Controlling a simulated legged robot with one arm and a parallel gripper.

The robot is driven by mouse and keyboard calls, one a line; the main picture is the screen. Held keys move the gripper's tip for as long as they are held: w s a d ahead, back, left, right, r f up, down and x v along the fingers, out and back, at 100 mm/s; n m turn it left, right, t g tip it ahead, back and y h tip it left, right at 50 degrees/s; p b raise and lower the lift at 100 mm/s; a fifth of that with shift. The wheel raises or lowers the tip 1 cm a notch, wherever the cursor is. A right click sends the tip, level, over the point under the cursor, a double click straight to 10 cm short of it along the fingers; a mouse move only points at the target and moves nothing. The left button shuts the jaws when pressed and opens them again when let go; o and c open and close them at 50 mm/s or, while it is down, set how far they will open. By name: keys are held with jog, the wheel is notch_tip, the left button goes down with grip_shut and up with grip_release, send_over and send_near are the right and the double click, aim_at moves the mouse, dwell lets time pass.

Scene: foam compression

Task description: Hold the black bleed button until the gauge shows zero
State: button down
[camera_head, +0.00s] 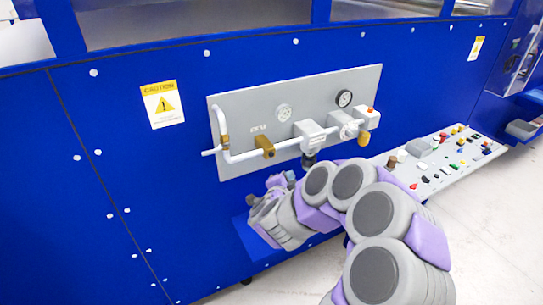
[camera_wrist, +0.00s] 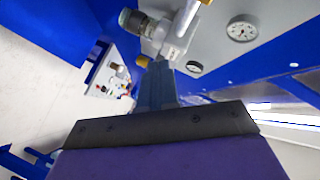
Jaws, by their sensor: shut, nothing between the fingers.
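My gripper (camera_head: 284,181) is shut and empty, just below the grey panel (camera_head: 240,165); its closed fingers (camera_wrist: 158,80) point toward the valve assembly in the wrist view. I cannot pick out the black bleed button for certain. Neither reading is legible.
A white pipe (camera_head: 240,156) with a brass fitting (camera_head: 264,146) runs across the panel. A blue wall with a caution sign (camera_head: 162,104) stands behind. A ledge of coloured controls (camera_head: 440,165) lies to the right. The floor (camera_head: 490,230) is clear at right.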

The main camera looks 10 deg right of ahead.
aim_at(271, 155)
jog(key=shift+w, duration=0.1)
jog(key=w+a+p, duration=0.2)
jog(key=w, duration=0.6)
jog(key=shift+a+p, duration=0.25)
jog(key=shift+p, duration=0.05)
jog(key=shift+w+r, duration=0.1)
jog(key=shift+w, duration=0.15)
dwell(1.6)
jog(key=shift+w, duration=0.25)
jog(key=shift+w+a+p, duration=0.15)
jog(key=shift+w+p, duration=0.2)
jog(key=shift+w, duration=0.05)
dwell(4.3)
